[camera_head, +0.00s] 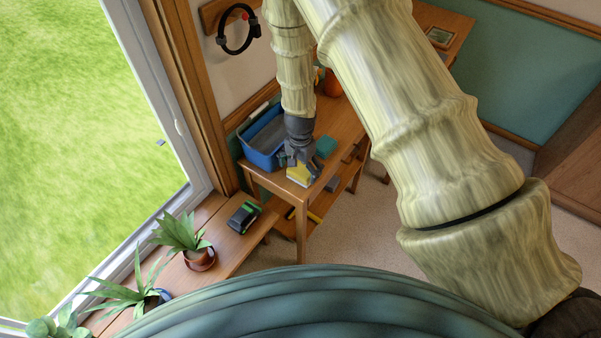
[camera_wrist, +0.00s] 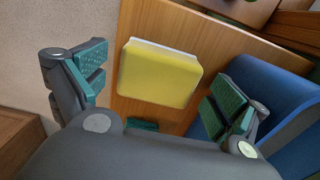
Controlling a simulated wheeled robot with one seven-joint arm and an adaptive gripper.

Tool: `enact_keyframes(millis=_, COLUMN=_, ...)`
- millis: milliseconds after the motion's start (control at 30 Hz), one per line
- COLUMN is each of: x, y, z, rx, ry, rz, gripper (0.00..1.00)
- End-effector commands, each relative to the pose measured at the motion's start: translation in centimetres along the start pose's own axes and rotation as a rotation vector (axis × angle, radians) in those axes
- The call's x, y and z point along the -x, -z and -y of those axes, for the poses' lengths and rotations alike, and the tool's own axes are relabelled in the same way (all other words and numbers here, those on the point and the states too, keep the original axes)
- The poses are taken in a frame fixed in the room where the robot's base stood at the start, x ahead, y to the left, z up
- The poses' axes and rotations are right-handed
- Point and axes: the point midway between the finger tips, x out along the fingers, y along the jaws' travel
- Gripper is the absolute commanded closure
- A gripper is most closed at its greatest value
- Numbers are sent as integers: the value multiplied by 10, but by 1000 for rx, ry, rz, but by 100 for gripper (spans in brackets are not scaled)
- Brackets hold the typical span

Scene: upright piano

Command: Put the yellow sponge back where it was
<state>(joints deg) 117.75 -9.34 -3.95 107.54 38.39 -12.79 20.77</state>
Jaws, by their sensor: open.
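The yellow sponge (camera_wrist: 158,75) lies on the small wooden table, next to the blue bin; it has a pale edge at one end. In the head view the sponge (camera_head: 300,174) is near the table's front edge, partly hidden by my gripper (camera_head: 300,158). In the wrist view my gripper (camera_wrist: 160,90) is open, with one finger on each side of the sponge and gaps to both. The fingers do not touch it.
The blue bin (camera_head: 254,158) stands left of my gripper. A teal block (camera_head: 326,146) lies to the right on the wooden table (camera_head: 262,178). Potted plants (camera_head: 200,258) and a black-green object (camera_head: 244,217) stand on the sill below the window.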

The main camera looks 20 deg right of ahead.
Motion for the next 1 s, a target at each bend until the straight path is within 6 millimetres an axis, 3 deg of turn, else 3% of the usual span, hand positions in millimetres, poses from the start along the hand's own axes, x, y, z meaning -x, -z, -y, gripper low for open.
enact_keyframes(millis=633, x=75, y=1, z=0, rx=0, ry=1, rz=-3, gripper=3)
enact_keyframes(millis=1000, x=96, y=0, z=0, rx=0, ry=0, rz=0, gripper=3)
